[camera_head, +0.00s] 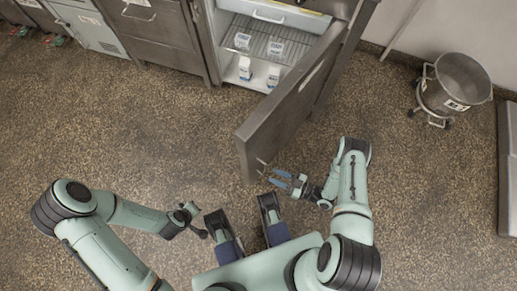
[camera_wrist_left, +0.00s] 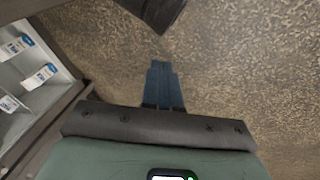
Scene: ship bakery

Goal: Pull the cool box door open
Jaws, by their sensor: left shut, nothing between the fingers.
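The cool box door (camera_head: 290,105) is grey metal and stands swung wide open, its free edge toward me. Its handle (camera_head: 262,168) shows at the near end. The cool box (camera_head: 236,68) is open behind it, with several small cartons inside. My right gripper (camera_head: 279,180) is just right of the door's free end, close to the handle. Its blue fingers are apart with nothing visible between them; a small gap seems to separate them from the handle. My left gripper (camera_wrist_left: 161,66) is shut and empty over the floor, left of the door.
Grey cabinets (camera_head: 155,25) line the wall left of the cool box. The speckled floor (camera_head: 120,125) is clear between me and the cabinets.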

